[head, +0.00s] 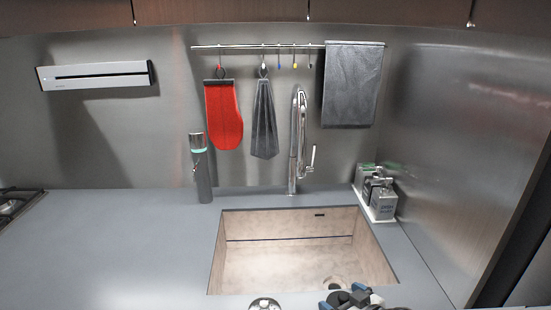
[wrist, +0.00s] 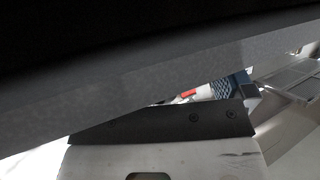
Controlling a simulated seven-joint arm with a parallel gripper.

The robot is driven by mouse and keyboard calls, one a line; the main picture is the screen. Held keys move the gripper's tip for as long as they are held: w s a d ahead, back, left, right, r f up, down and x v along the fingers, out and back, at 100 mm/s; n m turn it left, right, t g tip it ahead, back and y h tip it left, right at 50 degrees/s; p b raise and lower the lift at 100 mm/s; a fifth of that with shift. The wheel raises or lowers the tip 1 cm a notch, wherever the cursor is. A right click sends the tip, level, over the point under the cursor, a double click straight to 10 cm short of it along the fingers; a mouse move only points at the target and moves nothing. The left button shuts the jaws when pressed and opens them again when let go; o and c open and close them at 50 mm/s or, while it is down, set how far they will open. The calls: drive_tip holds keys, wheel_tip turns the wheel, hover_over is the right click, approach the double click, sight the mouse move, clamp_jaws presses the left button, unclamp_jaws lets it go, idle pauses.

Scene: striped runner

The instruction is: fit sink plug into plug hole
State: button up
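The sink plug (head: 265,303), a round shiny metal piece, lies on the counter at the front edge of the sink, at the bottom of the head view. The plug hole (head: 333,282) is a round opening low on the sink floor, partly hidden by my gripper. My gripper (head: 352,296), dark with blue parts, is at the bottom edge of the head view, in front of the plug hole and to the right of the plug, apart from it. Its fingers are too small and cut off to read. Neither plug nor hole can be made out in the wrist view.
The sink (head: 290,245) has a tall chrome tap (head: 298,140) behind it. A bottle (head: 201,170) stands at back left, and dispensers on a tray (head: 378,195) at back right. A red mitt (head: 223,115) and cloths hang above. The left counter (head: 110,245) is clear.

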idle(0.7)
drive_tip(key=shift+v, duration=2.45)
drive_tip(key=shift+w+d+r+h, duration=0.3)
drive_tip(key=shift+d+r, duration=0.05)
drive_tip(key=shift+r, duration=0.05)
drive_tip(key=w+d+r+m+g+h, duration=0.1)
drive_tip(key=d+r+m+g+h, duration=0.1)
drive_tip(key=d+r+m+h, duration=0.45)
drive_tip(key=s+a+r+n+g+y, duration=0.1)
drive_tip(key=s+a+r+g, duration=0.6)
drive_tip(key=r, duration=0.5)
drive_tip(key=s+a, duration=0.2)
drive_tip(key=a, duration=0.1)
drive_tip(key=shift+s, duration=0.35)
